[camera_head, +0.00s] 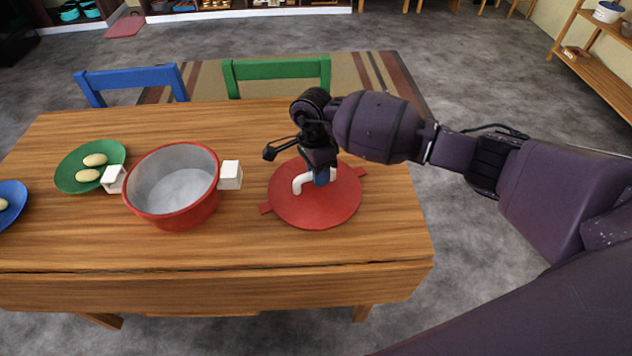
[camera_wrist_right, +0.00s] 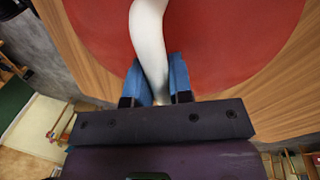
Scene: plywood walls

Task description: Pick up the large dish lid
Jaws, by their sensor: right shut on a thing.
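The large dish lid (camera_head: 325,207) is a flat red disc with small side tabs and a white arched handle (camera_head: 302,182). It lies on the right part of the wooden table, apart from the pot. My right gripper (camera_head: 321,178) is above the lid, shut on its white handle. In the right wrist view the blue fingertips (camera_wrist_right: 160,85) sit on both sides of the white handle (camera_wrist_right: 149,40), with the red lid (camera_wrist_right: 225,45) behind. I cannot tell whether the lid touches the table. My left gripper is not in view.
A red pot (camera_head: 177,215) with white side handles stands open and empty left of the lid. A green plate (camera_head: 68,178) with pale oval items and part of a blue plate (camera_head: 14,213) are farther left. Blue (camera_head: 130,80) and green (camera_head: 277,70) chairs stand behind the table (camera_head: 240,250).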

